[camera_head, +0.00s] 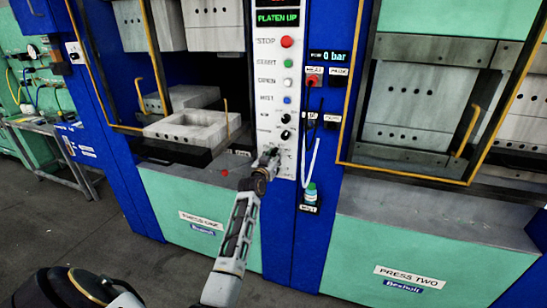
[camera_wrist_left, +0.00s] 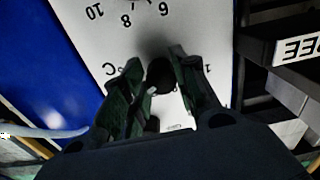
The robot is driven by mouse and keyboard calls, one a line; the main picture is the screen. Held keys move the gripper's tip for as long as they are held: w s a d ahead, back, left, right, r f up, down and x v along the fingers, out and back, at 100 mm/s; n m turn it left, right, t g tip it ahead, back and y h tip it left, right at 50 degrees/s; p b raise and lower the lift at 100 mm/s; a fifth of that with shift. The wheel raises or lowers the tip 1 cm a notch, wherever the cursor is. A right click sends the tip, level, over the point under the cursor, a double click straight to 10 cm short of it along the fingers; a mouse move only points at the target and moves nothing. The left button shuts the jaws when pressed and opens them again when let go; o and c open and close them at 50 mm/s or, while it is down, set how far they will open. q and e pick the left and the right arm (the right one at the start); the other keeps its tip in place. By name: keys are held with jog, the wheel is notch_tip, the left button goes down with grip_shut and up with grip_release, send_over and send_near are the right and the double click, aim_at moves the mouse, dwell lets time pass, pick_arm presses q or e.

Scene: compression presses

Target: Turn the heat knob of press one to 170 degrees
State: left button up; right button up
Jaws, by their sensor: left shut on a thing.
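Press one (camera_head: 175,180) stands at the left in the head view, with its white control panel (camera_head: 268,75) at the right of its opening. My left gripper (camera_head: 271,157) is at the low end of this panel, below two black knobs. In the left wrist view, my left gripper (camera_wrist_left: 160,92) is shut on a dark round knob (camera_wrist_left: 160,72), one finger on each side. Scale numbers and a "C" mark are printed on the panel around it. The knob's pointer and set value cannot be read. The gripper hides this knob in the head view. My right gripper is not in view.
A red button (camera_head: 286,41) and several other buttons sit higher on the panel, under a green "PLATEN UP" display (camera_head: 277,18). A small bottle (camera_head: 311,192) stands right of the panel. Press two (camera_head: 430,240) is at the right. The floor (camera_head: 90,230) at left is clear.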

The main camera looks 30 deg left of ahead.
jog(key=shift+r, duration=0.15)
pick_arm(q)
jog(key=shift+n+p, duration=0.45)
jog(key=shift+n, duration=0.15)
jog(key=n+p, duration=0.1)
jog(key=n, duration=0.1)
jog(key=shift+r+n+p, duration=0.1)
jog(key=shift+n+p, duration=0.3)
jog(key=shift+d+n+p, duration=0.1)
jog(key=shift+n+p, duration=0.3)
jog(key=shift+n, duration=0.5)
jog(key=shift+n+p, duration=0.55)
jog(key=shift+n, duration=0.85)
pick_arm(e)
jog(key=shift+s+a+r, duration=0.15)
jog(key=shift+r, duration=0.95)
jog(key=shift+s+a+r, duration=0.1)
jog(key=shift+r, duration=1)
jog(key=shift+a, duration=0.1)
pick_arm(q)
jog(key=o, duration=1)
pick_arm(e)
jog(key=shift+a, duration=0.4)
